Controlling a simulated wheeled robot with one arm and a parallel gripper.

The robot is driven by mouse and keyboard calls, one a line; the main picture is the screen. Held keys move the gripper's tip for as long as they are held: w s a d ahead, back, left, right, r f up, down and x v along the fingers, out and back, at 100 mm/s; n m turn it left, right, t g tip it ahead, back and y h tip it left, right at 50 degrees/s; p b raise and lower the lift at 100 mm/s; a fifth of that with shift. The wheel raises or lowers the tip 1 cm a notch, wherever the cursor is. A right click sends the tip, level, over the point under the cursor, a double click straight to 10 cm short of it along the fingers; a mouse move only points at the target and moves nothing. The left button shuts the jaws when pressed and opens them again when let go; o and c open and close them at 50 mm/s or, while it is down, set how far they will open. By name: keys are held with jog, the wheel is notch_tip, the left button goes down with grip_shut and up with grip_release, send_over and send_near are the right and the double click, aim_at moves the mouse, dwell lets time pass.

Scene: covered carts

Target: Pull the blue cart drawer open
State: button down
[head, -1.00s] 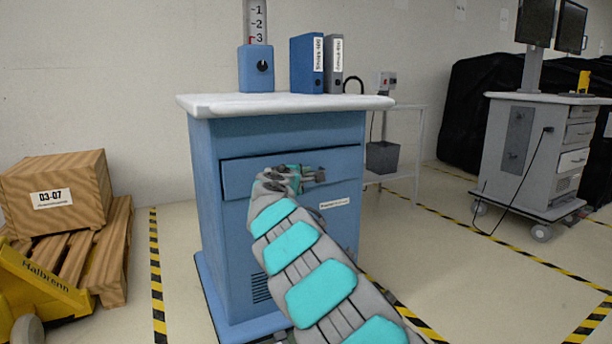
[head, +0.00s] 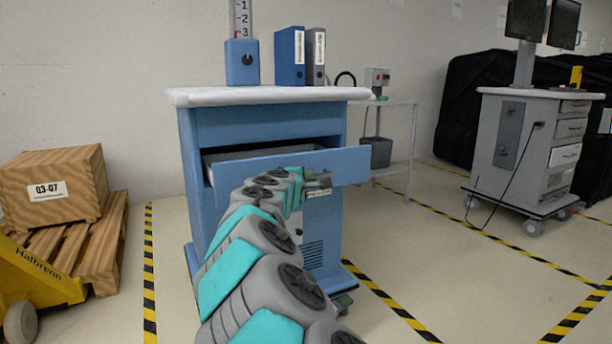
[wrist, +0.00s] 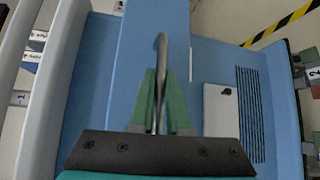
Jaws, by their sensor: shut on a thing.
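The blue cart (head: 262,125) stands in the middle of the head view with a white top. Its drawer (head: 345,165) is partly open, and the grey inside shows behind the blue front. My gripper (head: 318,180) is at the drawer front, at the end of my grey and teal arm. In the wrist view my gripper (wrist: 160,105) has its green fingers shut on the drawer's metal handle (wrist: 161,55), which runs between them. The drawer front (wrist: 150,30) also shows there. In the head view my gripper and arm hide most of the handle.
A blue box (head: 242,62) and two binders (head: 290,56) stand on the cart top. A wooden crate (head: 55,188) on a pallet and a yellow pallet truck (head: 40,275) are at left. A grey cart (head: 520,140) stands at right.

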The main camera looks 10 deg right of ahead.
jog(key=s+d, duration=0.3)
jog(key=s, duration=0.6)
jog(key=shift+s, duration=0.4)
jog(key=c, duration=0.9)
grip_release()
jog(key=shift+s, duration=0.1)
